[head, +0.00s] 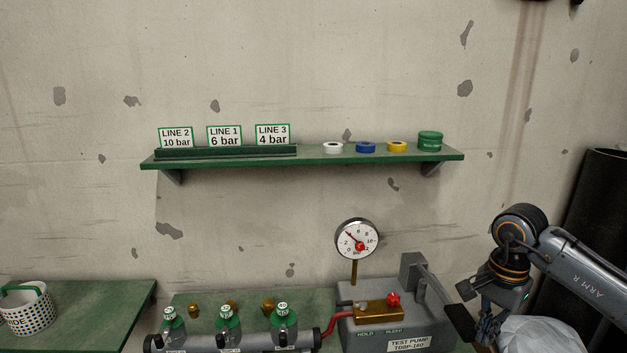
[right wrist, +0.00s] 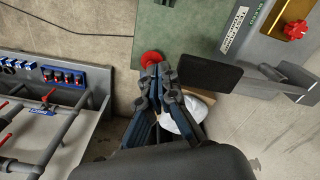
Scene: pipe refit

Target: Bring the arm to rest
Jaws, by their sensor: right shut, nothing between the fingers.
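My right arm (head: 560,262) comes in from the right in the head view, bent down beside the test pump (head: 408,345). My right gripper (head: 487,343) points down at the lower edge, partly cut off. In the right wrist view its fingers (right wrist: 158,74) are together with nothing held between them. The pump's dark lever pad (right wrist: 208,73) lies close to the right of the fingers in that view; I cannot tell the exact gap. My left gripper is not in view.
A pressure gauge (head: 357,239) stands above the pump. A manifold with several tagged valves (head: 284,324) is left of it. A green shelf (head: 330,162) holds line signs and tape rolls. A whitish bag (head: 548,335) is below my right arm. A basket (head: 27,311) stands far left.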

